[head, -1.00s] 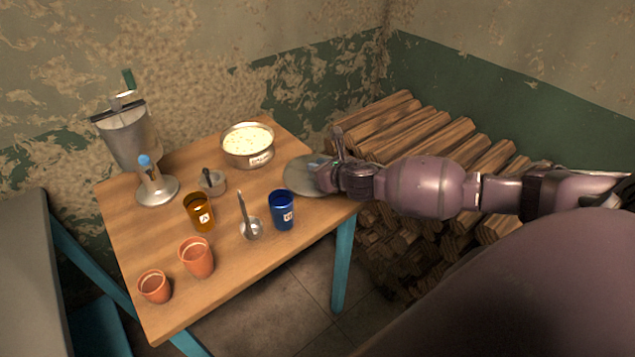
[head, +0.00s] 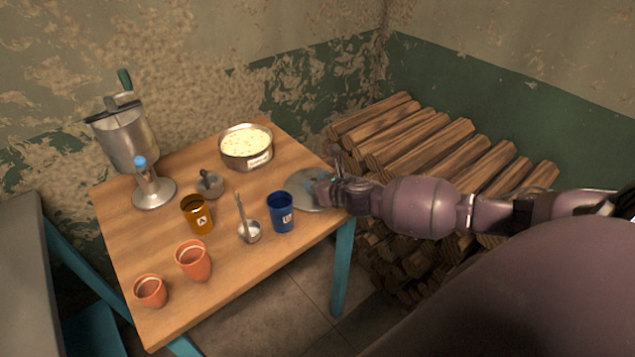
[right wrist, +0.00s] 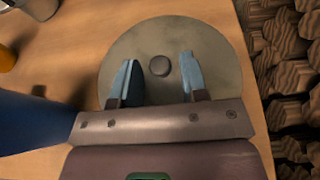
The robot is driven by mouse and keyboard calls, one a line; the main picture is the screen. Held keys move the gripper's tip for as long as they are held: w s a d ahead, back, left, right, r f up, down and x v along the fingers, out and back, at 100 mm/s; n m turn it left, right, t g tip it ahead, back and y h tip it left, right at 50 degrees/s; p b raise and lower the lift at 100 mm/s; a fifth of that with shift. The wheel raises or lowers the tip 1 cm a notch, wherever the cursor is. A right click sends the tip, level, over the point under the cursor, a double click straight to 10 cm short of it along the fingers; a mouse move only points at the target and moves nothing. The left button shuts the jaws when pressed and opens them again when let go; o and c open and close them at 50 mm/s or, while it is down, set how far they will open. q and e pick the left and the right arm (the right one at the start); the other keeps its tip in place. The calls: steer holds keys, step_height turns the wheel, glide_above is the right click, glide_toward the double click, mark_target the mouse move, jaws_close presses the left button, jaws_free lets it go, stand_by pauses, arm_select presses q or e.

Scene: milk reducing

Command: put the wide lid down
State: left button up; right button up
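The wide lid (head: 290,190) is a round, flat grey metal disc at the right side of the wooden table. It appears to lie flat on the tabletop, close to the right edge. In the right wrist view the lid (right wrist: 160,38) has a small dark round knob (right wrist: 160,66) at its middle. My right gripper (right wrist: 158,72) is above the lid, with its two fingers apart on either side of the knob and a visible gap to each. In the head view my right gripper (head: 320,184) covers the lid's right part. My left gripper is not in view.
A pot (head: 247,147) of pale food stands behind the lid. A blue cup (head: 282,212) stands close in front, with a ladle (head: 249,231) beside it. An amber cup (head: 196,214), clay cups (head: 193,261) and a metal churn (head: 130,140) stand farther left. Stacked firewood (head: 430,140) lies beyond the table's right edge.

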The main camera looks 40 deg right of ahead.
steer(key=shift+o, duration=0.4)
steer(key=shift+r, duration=0.15)
steer(key=shift+s+r, duration=0.1)
steer(key=shift+s, duration=0.05)
steer(key=p+v, duration=0.2)
steer(key=v, duration=0.8)
steer(key=shift+s+d+r, duration=0.1)
steer(key=shift+s, duration=0.25)
steer(key=s+a+f+m, duration=0.3)
steer(key=s+m, duration=0.3)
steer(key=m, duration=0.6)
steer(key=s+a+f+m+g, duration=0.1)
steer(key=s+a+f+m, duration=0.3)
steer(key=s+m, duration=0.3)
steer(key=s+a+f+m+g+h, duration=0.1)
steer(key=s+a+f+m, duration=0.3)
steer(key=m, duration=1.3)
steer(key=shift+s+a, duration=0.2)
steer(key=shift+s, duration=1)
